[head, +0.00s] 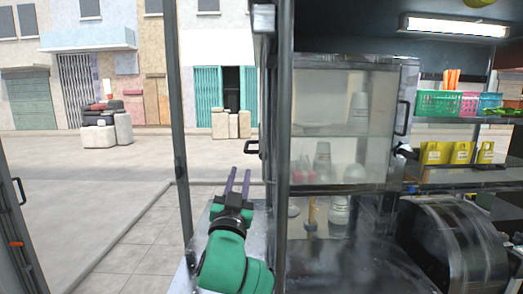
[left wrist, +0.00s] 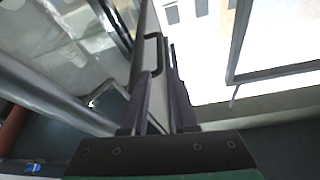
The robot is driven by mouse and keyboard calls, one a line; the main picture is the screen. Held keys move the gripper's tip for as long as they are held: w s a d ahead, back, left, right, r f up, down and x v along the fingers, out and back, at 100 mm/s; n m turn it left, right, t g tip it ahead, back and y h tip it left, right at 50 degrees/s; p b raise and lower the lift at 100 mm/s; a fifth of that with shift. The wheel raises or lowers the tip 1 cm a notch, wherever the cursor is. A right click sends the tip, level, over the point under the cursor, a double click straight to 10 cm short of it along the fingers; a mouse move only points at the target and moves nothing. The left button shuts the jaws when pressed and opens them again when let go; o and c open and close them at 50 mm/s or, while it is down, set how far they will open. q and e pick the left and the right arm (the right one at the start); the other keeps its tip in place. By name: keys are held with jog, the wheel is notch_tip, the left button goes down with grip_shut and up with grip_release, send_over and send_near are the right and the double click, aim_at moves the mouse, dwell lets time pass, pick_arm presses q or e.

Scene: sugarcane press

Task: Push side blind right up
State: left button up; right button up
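My left gripper (head: 239,182) has two slim purple fingers pointing away, on a green arm at the lower middle of the head view. A black handle (head: 252,149) sits just beyond and right of the fingertips, on a narrow dark-framed panel seen nearly edge-on. I cannot tell for sure that this panel is the right side blind. In the left wrist view the fingers (left wrist: 164,85) stand apart, with the handle (left wrist: 152,50) ahead near the left finger. A pale panel strip shows in the gap; contact cannot be told. My right gripper is not in view.
A dark upright post (head: 283,150) stands right of my arm, another post (head: 180,140) left. A glass-fronted cabinet (head: 345,120) with bottles stands behind. Baskets (head: 438,103) and a dark rounded machine (head: 455,245) are at right. Open paved street (head: 80,190) lies outside at left.

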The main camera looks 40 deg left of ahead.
aim_at(247, 145)
pick_arm(q)
jog(key=p+x, duration=0.4)
jog(key=x, duration=0.8)
jog(key=shift+w+a+f, duration=0.1)
jog(key=shift+r, duration=0.2)
grip_shut()
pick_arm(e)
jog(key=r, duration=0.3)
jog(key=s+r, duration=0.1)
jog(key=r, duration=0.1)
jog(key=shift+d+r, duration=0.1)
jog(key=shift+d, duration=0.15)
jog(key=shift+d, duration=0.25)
